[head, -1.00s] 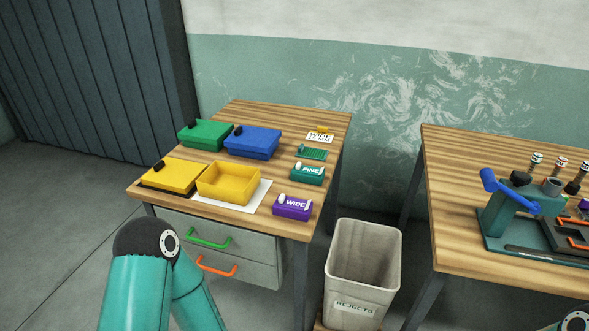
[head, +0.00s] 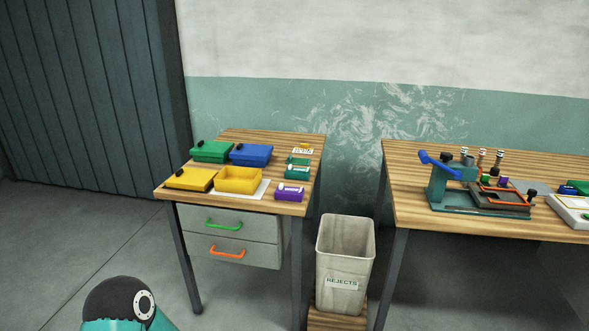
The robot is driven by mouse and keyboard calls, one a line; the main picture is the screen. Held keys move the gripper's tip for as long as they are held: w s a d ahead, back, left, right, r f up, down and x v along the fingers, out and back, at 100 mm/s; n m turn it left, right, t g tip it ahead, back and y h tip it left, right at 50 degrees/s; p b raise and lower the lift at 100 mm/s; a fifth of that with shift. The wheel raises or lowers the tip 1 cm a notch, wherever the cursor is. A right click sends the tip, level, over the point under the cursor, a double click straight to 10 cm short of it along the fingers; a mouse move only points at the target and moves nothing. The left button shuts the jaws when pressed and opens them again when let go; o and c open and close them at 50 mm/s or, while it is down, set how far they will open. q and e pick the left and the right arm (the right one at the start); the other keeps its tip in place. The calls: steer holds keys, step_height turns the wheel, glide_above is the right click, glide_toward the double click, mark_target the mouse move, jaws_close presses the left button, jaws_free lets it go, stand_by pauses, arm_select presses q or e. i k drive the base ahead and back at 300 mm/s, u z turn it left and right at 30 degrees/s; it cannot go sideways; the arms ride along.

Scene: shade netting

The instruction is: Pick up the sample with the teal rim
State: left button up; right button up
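On the left table, a small flat teal piece (head: 299,161) lies between a label card and a teal box. It may be the sample with the teal rim, but it is too small to tell a rim. Neither gripper shows in the head view. Only a teal and black joint of my own arm shows at the bottom left.
The left table (head: 168,193) holds a green box (head: 211,151), a blue box (head: 251,155), a closed yellow box (head: 190,180), an open yellow tray (head: 238,181), a teal box (head: 297,174) and a purple box (head: 290,194). A rejects bin (head: 343,262) stands beside it. The right table (head: 412,208) carries a teal press (head: 441,189).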

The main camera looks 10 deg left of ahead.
mark_target(301, 161)
steer(key=u, duration=0.95)
steer(key=i, duration=0.9)
steer(key=u, duration=0.05)
